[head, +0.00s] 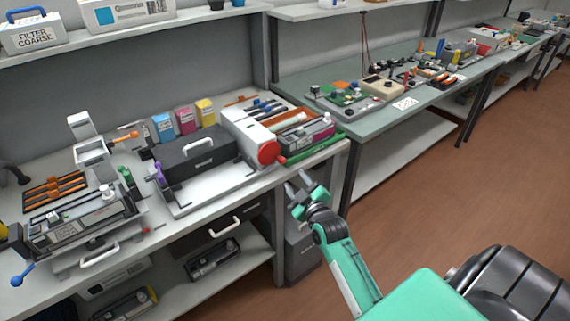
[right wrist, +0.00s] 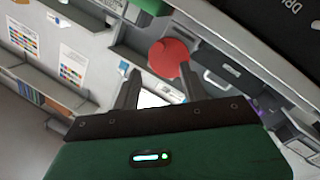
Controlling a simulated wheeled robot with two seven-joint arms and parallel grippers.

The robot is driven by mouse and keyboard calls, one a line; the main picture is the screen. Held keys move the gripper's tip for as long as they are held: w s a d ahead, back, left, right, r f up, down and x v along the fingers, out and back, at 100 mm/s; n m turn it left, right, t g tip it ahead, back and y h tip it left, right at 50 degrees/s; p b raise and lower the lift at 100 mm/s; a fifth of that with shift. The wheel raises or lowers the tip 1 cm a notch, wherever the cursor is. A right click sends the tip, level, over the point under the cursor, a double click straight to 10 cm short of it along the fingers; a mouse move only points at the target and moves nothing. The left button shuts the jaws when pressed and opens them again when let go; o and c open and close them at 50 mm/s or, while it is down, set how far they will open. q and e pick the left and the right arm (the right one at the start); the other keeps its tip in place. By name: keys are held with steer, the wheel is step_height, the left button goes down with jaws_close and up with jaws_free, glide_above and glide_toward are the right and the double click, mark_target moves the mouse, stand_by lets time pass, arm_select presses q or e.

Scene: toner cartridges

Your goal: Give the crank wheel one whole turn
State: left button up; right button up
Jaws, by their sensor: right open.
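The crank wheel is most likely the red disc (head: 268,151) on the right end of a white housing (head: 243,132) on the left bench. In the right wrist view the red disc (right wrist: 168,57) shows beyond my fingertips, nearer the right finger. My right gripper (head: 298,181) is open and empty, in front of the bench edge, below and to the right of the disc. Its two fingers also show apart in the right wrist view (right wrist: 158,82). I cannot see clear contact with the disc. My left gripper is not in view.
A green bar (head: 312,148) lies along the bench edge right of the disc. A black box with a white handle (head: 198,149) stands left of it. A dark bin (head: 302,255) is under the bench. The floor (head: 450,200) to the right is clear.

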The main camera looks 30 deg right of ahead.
mark_target(283, 162)
steer(key=w, duration=0.3)
steer(key=w+d, duration=0.1)
steer(key=w, duration=0.2)
steer(key=w+p, duration=0.1)
steer(key=w, duration=0.2)
steer(key=shift+d, duration=0.25)
jaws_close()
